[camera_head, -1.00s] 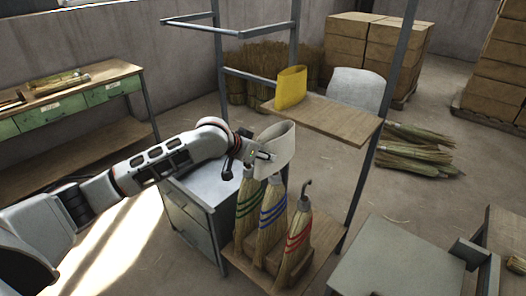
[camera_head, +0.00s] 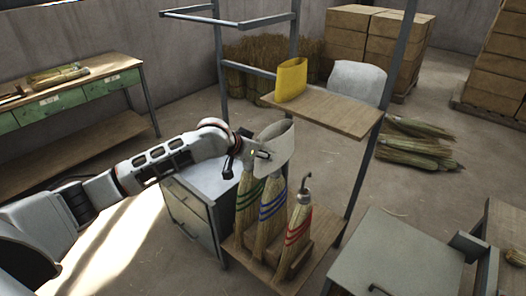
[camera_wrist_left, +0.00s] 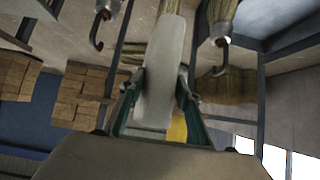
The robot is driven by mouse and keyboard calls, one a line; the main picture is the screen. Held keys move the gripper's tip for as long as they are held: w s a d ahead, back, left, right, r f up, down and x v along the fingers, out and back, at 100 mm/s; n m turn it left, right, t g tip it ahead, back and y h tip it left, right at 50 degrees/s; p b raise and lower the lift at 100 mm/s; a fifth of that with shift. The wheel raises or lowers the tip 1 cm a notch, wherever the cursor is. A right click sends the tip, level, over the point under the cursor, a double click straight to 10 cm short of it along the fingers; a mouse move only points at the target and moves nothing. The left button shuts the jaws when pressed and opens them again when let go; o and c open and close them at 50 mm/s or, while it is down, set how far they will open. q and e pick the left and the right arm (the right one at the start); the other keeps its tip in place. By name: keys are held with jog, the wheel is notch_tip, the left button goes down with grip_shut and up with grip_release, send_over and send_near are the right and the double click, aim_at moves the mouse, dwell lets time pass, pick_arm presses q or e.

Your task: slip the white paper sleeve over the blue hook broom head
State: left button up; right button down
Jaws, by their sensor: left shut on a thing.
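The white paper sleeve (camera_head: 276,142) is held upright in my left gripper (camera_head: 256,156), which is shut on its wall. The blue-banded broom head (camera_head: 272,208) stands in the middle of a row, directly below the sleeve; its hook is hidden. I cannot tell whether the sleeve's lower edge surrounds its tip. In the left wrist view, the sleeve (camera_wrist_left: 160,75) is pinched between the teal fingers (camera_wrist_left: 160,100) and covers most of the middle broom. My right gripper is not in view.
The green-banded broom (camera_head: 247,200) is at left, the red-banded broom (camera_head: 297,230) with its bare hook at right, both close by. A yellow sleeve (camera_head: 291,80) stands on the wooden shelf (camera_head: 335,112) behind. A grey metal post (camera_head: 365,165) rises at right.

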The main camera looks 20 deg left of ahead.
pick_arm(q)
jog(key=shift+f, duration=1)
jog(key=b, duration=0.2)
send_over(265, 196)
jog(key=s, duration=0.1)
jog(key=shift+f, duration=2.95)
jog(key=shift+s+a+f, duration=0.1)
jog(key=shift+s+a, duration=0.05)
jog(key=shift+s, duration=0.05)
jog(key=shift+f, duration=0.1)
jog(key=shift+f+b, duration=0.55)
jog(key=shift+f, duration=1.15)
jog(key=shift+f+b, duration=0.55)
jog(key=shift+f, duration=1.15)
jog(key=shift+f+b, duration=0.65)
jog(key=shift+f, duration=1.05)
jog(key=shift+f+b, duration=0.5)
jog(key=shift+f, duration=0.8)
